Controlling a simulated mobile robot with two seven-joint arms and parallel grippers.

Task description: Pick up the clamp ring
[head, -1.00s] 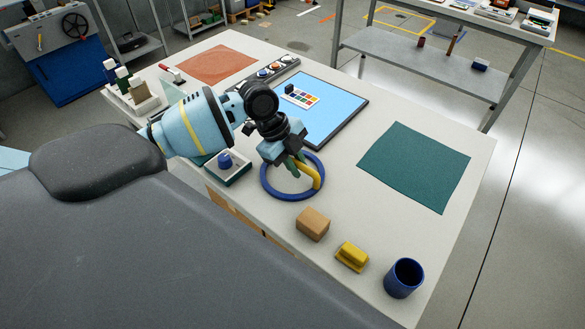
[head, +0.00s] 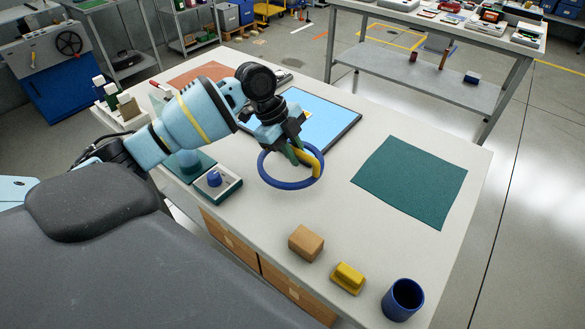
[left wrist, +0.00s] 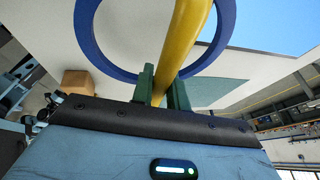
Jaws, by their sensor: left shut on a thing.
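The clamp ring is a blue ring (head: 275,185) with a yellow handle (head: 312,158) arching over it. My left gripper (head: 298,152) is shut on the yellow handle, and the ring hangs just below the fingers. In the left wrist view, the green fingers (left wrist: 162,90) close on both sides of the handle, and the blue ring (left wrist: 88,40) shows around it. The ring appears raised above the white table. My right gripper is not in view.
A tan block (head: 306,243), a yellow block (head: 347,278) and a blue cup (head: 402,300) stand near the table's front edge. A green mat (head: 410,183) lies bare at right. A small tray with a blue knob (head: 216,183) is left of the ring.

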